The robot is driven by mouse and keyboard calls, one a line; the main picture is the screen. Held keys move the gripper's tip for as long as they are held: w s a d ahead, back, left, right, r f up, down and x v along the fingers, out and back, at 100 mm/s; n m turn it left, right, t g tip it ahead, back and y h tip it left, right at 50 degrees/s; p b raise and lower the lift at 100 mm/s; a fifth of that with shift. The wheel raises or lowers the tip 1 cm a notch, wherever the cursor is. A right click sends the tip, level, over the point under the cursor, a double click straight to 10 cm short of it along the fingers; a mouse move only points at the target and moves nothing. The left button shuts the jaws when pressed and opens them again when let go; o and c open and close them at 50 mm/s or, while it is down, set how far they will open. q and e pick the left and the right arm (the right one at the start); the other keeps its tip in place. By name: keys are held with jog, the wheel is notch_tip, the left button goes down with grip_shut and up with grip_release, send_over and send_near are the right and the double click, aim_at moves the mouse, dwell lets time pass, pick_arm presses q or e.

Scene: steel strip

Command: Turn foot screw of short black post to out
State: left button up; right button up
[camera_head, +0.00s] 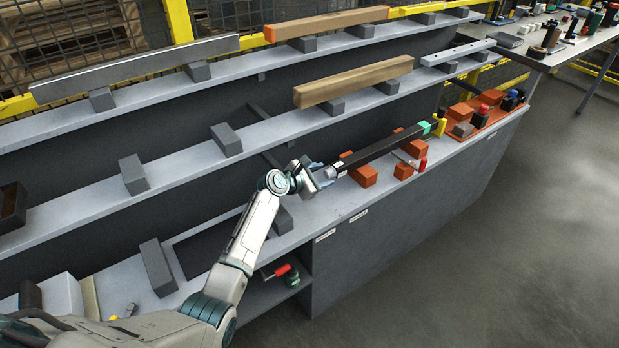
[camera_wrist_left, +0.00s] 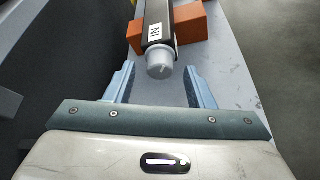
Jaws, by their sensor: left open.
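The short black post (camera_head: 385,146) lies along the front bench shelf, propped on orange blocks. In the left wrist view the black post (camera_wrist_left: 156,8) runs away from me, with a white label (camera_wrist_left: 160,33) near its end that seems to read "IN". The grey round foot screw (camera_wrist_left: 160,66) sticks out of that near end. My left gripper (camera_head: 325,177) is at this end of the post. My right gripper is not in view.
Orange blocks (camera_head: 364,176) stand under and beside the post. A small red-topped item (camera_head: 423,164) and an orange tray (camera_head: 492,125) with several parts lie farther along. The floor (camera_head: 480,250) at right is clear.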

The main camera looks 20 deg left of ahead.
pick_arm(q)
jog(key=v, duration=0.9)
jog(key=shift+s, duration=0.25)
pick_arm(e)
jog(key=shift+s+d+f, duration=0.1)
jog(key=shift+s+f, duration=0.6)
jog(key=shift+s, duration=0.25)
pick_arm(q)
jog(key=shift+a, duration=0.1)
